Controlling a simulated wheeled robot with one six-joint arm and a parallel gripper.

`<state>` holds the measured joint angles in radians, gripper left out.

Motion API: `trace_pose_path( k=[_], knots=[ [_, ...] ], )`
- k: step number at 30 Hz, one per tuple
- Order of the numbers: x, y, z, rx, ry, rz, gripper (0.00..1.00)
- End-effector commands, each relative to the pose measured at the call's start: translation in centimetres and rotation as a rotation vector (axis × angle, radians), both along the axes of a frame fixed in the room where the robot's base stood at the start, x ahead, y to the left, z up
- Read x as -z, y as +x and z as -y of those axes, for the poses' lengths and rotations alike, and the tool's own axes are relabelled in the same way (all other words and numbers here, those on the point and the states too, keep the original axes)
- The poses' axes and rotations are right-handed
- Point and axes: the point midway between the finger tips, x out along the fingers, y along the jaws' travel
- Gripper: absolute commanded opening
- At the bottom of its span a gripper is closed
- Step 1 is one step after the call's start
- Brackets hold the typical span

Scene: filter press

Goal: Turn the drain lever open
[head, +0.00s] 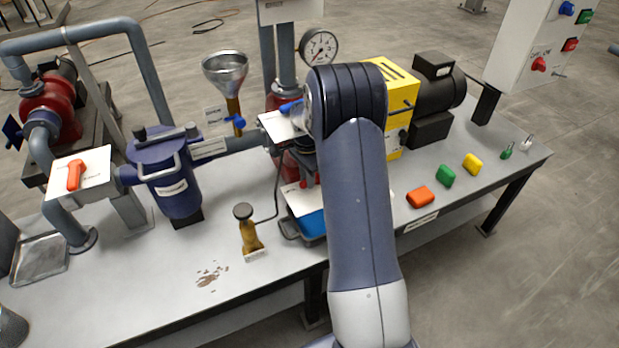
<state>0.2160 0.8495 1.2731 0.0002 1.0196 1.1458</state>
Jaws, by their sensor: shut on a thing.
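My arm (360,200) rises through the middle of the head view and bends over at the top. It hides my gripper, so its fingers and anything between them do not show. A small red part (303,183), perhaps the drain lever, shows just left of the arm, above a white plate. I cannot read its angle or see whether my gripper touches it. A tray with blue in it (290,228) sits below, partly behind my arm. A blue lever (291,106) shows higher up, above a white label plate.
A blue strainer (172,185), an orange lever (75,176) and a brass stand (248,232) are on the left. A funnel (226,72), a gauge (319,47) and a yellow housing (395,85) stand behind. Coloured blocks (445,176) lie right; the front bench is mostly clear.

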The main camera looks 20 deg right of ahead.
Motion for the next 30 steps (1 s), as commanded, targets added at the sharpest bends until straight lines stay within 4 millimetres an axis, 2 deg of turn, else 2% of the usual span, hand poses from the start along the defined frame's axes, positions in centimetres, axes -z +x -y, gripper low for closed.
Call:
trace_pose_path(
  k=[12, 28, 29, 30],
  knots=[
    [-0.09, 0.77, -0.06, 0.171, -0.001, 0.003, 0.00],
    [-0.09, 0.86, -0.05, 0.192, 0.000, 0.004, 0.00],
    [-0.09, 0.86, -0.05, 0.192, 0.000, 0.004, 0.22],
    [-0.09, 0.86, -0.05, 0.192, 0.000, 0.004, 0.26]
  ],
)
